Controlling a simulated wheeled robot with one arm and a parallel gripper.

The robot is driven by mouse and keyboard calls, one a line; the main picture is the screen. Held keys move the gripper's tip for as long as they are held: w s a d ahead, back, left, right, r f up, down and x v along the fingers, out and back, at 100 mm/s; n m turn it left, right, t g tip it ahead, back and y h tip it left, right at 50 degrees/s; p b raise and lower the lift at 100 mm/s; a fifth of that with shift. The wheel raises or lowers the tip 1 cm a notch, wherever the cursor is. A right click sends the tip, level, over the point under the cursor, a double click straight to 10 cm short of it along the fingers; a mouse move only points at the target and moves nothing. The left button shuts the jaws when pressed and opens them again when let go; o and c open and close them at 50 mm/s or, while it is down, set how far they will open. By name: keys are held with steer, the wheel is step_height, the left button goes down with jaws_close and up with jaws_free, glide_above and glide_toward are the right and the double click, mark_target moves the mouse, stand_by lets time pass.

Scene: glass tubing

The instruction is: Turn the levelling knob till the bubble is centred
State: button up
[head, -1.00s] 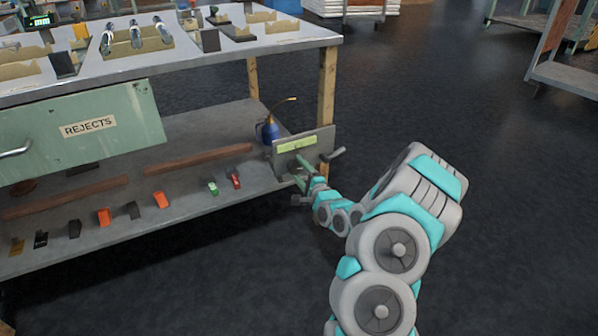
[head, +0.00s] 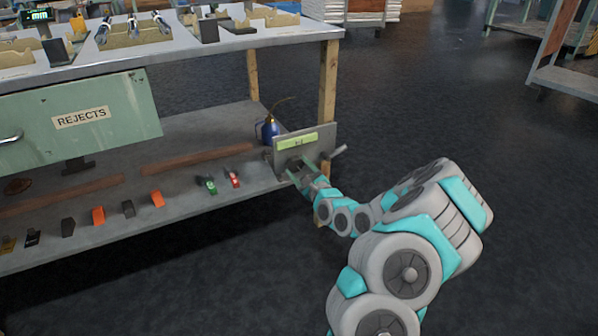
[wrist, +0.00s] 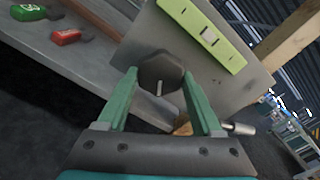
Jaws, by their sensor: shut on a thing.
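The levelling knob (wrist: 160,74) is dark and faceted, with a pale line on its face, and sits on a grey upright plate (wrist: 225,90). My gripper (wrist: 161,80) has its two green fingers on either side of the knob and is shut on it. Above the knob is a yellow-green level vial (wrist: 185,17); its pale bubble (wrist: 210,36) shows near the middle of its length. The vial also shows on the plate in the head view (head: 285,145), where the bubble is too small to judge.
The plate stands at the right end of the lower shelf (head: 190,195), by a wooden leg (head: 327,95). A blue oil can (head: 268,130) is behind it. Red (head: 232,179) and green (head: 209,185) items lie left. A handle (head: 338,152) juts out right.

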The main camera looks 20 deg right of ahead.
stand_by(0.4)
steer(key=o, duration=1.4)
steer(key=shift+s+d, duration=0.1)
steer(key=shift+s, duration=3.8)
